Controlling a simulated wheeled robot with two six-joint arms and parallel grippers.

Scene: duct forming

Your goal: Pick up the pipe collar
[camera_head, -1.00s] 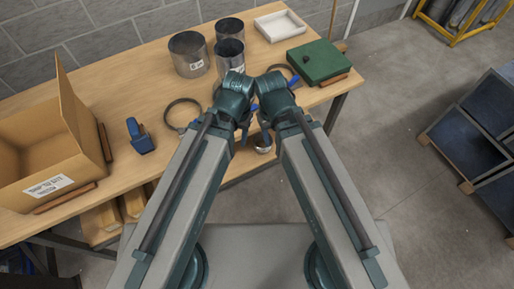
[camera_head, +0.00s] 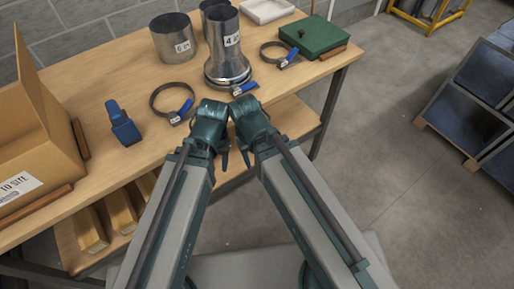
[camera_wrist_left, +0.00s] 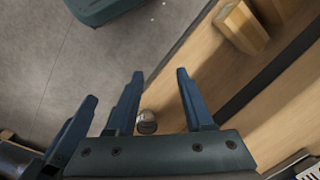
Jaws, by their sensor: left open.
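A small round metal piece (camera_wrist_left: 147,122) that may be the pipe collar shows in the left wrist view, low beside the wooden shelf, beyond my left gripper's fingers and apart from them. In the head view it is hidden. My left gripper (camera_wrist_left: 158,85) is open and empty, pointing down; in the head view its fingers (camera_head: 222,160) hang in front of the bench's front edge. My right gripper (camera_head: 247,158) is close beside it, its jaws too small and dark to judge.
The wooden bench (camera_head: 100,80) holds metal ducts (camera_head: 174,38), ring clamps with blue handles (camera_head: 172,103), a blue tool (camera_head: 122,124), a cardboard box (camera_head: 35,130), a green case (camera_head: 314,37) and a white tray (camera_head: 268,10). A lower shelf (camera_head: 285,118) lies beneath.

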